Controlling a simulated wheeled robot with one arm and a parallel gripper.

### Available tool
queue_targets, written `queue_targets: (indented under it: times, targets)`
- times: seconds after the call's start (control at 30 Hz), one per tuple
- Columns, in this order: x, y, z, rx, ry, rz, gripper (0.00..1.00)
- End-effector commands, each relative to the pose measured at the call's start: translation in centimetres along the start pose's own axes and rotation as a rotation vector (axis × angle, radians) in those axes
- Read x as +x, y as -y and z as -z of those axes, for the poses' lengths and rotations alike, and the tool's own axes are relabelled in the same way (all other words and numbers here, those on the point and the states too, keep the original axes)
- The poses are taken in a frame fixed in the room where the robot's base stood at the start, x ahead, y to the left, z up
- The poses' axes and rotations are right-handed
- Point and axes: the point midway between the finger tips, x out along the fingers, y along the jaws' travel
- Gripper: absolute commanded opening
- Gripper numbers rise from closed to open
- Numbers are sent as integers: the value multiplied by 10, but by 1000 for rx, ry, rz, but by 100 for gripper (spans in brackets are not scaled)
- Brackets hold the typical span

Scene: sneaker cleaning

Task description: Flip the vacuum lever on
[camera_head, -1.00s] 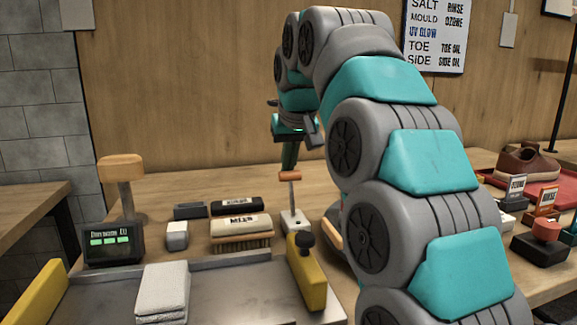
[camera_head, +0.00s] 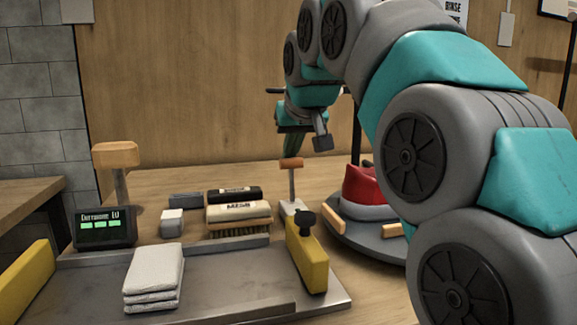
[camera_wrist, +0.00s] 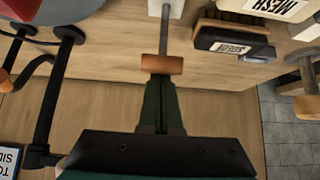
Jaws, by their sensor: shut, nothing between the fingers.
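A small lever with an orange-brown handle (camera_head: 291,164) on a thin grey rod stands upright on a white base (camera_head: 291,207), behind the yellow block. The handle also shows in the wrist view (camera_wrist: 162,64), with the rod running up to the base at the top edge. My gripper (camera_head: 290,154) is shut and empty, pointing down just above this handle. In the wrist view its fingertips (camera_wrist: 161,80) lie right beside the handle; whether they touch it I cannot tell. No label naming the lever is legible.
A wooden-topped post (camera_head: 116,155) stands behind a small display (camera_head: 105,228) at the left. Brushes (camera_head: 238,212) lie left of the lever. A metal tray (camera_head: 215,290) holds folded white cloths (camera_head: 153,272). A red shoe (camera_head: 360,186) sits on a round stand (camera_head: 350,230) at the right.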

Motion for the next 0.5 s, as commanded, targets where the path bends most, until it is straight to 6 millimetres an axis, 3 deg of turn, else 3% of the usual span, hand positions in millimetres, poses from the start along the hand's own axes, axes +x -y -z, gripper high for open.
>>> queue_targets:
  times: [0.03,0.5]
  targets:
    - [2,-1,-10,1,-34,-2,0]
    - [-20,0,-37,1,-387,0,0]
